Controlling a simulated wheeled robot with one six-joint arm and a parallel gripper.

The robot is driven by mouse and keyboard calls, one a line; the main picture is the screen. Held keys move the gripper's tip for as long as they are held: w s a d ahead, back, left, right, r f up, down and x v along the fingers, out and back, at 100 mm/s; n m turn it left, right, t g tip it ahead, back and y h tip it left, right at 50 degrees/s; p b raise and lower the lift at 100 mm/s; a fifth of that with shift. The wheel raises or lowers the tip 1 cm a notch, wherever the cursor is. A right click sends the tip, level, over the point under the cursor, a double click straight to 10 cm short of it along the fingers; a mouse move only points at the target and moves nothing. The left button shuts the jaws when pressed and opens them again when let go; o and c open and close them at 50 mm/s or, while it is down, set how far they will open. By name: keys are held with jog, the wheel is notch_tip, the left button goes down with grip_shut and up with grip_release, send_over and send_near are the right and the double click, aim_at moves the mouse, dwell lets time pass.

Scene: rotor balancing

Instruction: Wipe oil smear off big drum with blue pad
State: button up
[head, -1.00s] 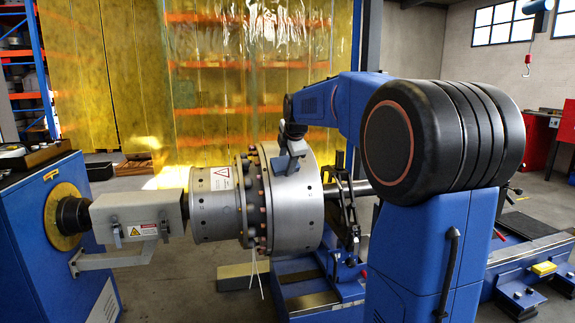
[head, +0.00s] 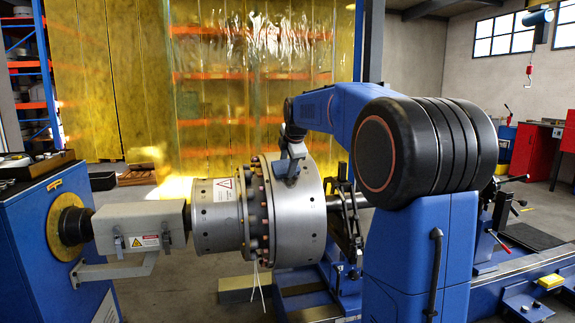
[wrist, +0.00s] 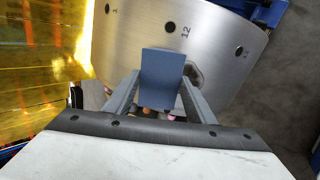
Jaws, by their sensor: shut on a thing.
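The big drum (head: 300,228) is a wide bare-metal cylinder in the middle of the head view, with a bolted flange on its left side. My gripper (head: 291,160) is at the drum's upper side, and its fingers also show in the wrist view (wrist: 158,92). It is shut on the blue pad (wrist: 162,72), a flat blue-grey block. The pad lies over the drum's curved surface in the wrist view, below the number 12; I cannot tell whether it touches.
A smaller drum section (head: 213,220) with a warning label joins the flange on the left. A grey drive housing (head: 140,226) and blue machine cabinet (head: 60,250) stand farther left. A yellow translucent curtain (head: 215,100) hangs behind. Blue machine rails (head: 500,262) lie at right.

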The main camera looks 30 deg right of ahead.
jog(key=shift+s+a+f, duration=0.25)
jog(key=shift+s+f, duration=0.3)
jog(key=shift+s, duration=0.2)
jog(key=shift+s+a+f, duration=0.2)
jog(key=shift+s+f, duration=0.3)
jog(key=shift+s, duration=0.2)
jog(key=shift+s+a+f, duration=0.2)
jog(key=shift+s+f, duration=0.55)
jog(key=shift+s+a+f, duration=0.2)
jog(key=shift+s+f, duration=0.5)
jog(key=shift+f, duration=0.05)
jog(key=shift+r, duration=0.1)
jog(key=shift+v, duration=2.95)
jog(key=shift+s, duration=0.1)
jog(key=v, duration=0.2)
jog(key=shift+s+a+r, duration=0.1)
jog(key=shift+s+r, duration=0.15)
jog(key=shift+r, duration=0.05)
